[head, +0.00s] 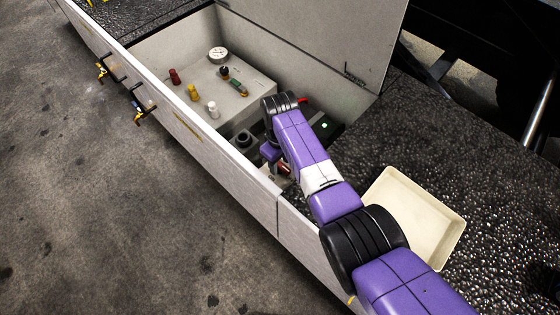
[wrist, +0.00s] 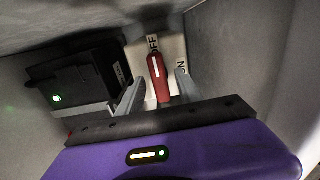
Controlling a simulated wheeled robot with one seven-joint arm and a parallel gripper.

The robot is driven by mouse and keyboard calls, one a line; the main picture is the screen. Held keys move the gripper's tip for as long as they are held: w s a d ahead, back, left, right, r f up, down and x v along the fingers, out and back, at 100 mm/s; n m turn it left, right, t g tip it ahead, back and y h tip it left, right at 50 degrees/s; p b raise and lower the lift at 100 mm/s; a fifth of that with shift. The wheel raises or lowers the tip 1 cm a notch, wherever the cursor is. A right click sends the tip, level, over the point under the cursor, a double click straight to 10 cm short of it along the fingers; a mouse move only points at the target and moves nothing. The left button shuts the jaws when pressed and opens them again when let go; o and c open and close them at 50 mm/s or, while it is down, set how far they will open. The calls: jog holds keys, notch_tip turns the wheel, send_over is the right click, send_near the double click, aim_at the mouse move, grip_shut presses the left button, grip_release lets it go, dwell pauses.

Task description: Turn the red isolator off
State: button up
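The red isolator (wrist: 158,80) has a red handle with a white stripe on a pale plate. In the wrist view the handle's striped end points up toward the OFF label (wrist: 153,44); the ON label (wrist: 181,68) is to the right. My gripper (wrist: 161,86) is open, with one finger on each side of the handle and a visible gap at each side. In the head view my gripper (head: 278,158) reaches down into the open bay, and the isolator (head: 285,168) is mostly hidden behind my arm.
A black box with a green light (wrist: 80,75) stands left of the isolator in the wrist view. Bay walls are close around. A panel (head: 205,90) with coloured knobs and a gauge is in the bay. A raised lid (head: 340,40) stands behind; an empty cream tray (head: 450,250) lies right.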

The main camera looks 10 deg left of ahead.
aim_at(280, 164)
jog(key=shift+r+p, duration=0.6)
jog(key=shift+r, duration=3.3)
